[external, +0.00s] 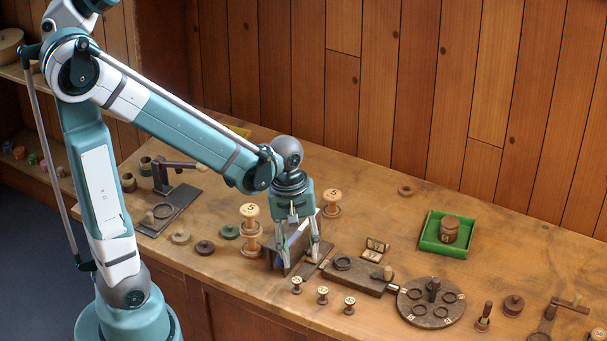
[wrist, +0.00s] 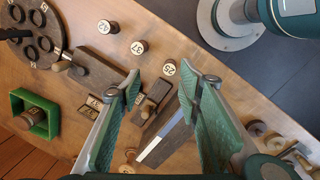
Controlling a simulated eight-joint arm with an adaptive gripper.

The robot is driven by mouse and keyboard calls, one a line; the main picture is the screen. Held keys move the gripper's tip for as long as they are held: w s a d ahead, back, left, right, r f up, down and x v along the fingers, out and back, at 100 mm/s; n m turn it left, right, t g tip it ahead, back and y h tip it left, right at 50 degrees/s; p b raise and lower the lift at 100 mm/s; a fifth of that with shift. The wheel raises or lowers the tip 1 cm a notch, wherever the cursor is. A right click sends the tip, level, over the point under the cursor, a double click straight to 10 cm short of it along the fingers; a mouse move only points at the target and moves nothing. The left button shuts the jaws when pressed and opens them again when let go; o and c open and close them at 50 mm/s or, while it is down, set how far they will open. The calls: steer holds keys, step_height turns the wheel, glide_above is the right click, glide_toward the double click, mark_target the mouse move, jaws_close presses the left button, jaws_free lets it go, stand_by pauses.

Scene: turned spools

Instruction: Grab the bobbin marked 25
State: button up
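Three small bobbins with pale numbered tops stand in a row near the table's front edge. The one nearest my gripper, a bobbin (wrist: 169,67) whose top appears to read 25, is the left one (external: 297,284) in the external view. The middle bobbin (wrist: 138,47) appears to read 37. The third bobbin's number (wrist: 112,27) is too small to be sure of. My gripper (external: 300,262) points down, open and empty, behind the row and above a dark wooden stand. Its spread fingers (wrist: 158,90) show in the wrist view, with the 25 bobbin just beyond them.
A dark wooden stand (external: 272,258) is close beside my fingers. A dark block with a ring (external: 343,264) and a round ringed plate (external: 431,303) lie to the right. Taller spools (external: 332,200) stand behind. A green tray (external: 432,245) sits farther right.

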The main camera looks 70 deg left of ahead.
mark_target(297, 280)
steer(key=f+n, duration=0.1)
steer(key=a+f+n, duration=0.1)
steer(key=f, duration=0.1)
steer(key=a+f+g+b, duration=0.1)
steer(key=f, duration=0.1)
steer(key=shift+s+f+n+h, duration=0.1)
steer(key=shift+s+n+h, duration=0.05)
steer(key=shift+n+h, duration=0.25)
steer(key=shift+d+f+b, duration=0.15)
steer(key=shift+f+b, duration=0.15)
steer(key=shift+f, duration=0.95)
steer(key=shift+f, duration=0.15)
steer(key=shift+s+d+f+b, duration=0.15)
steer(key=shift+f+b, duration=0.1)
steer(key=shift+f, duration=1)
steer(key=shift+d+f+b, duration=0.15)
steer(key=shift+f+b, duration=0.1)
steer(key=shift+f, duration=0.95)
steer(key=c, duration=0.7)
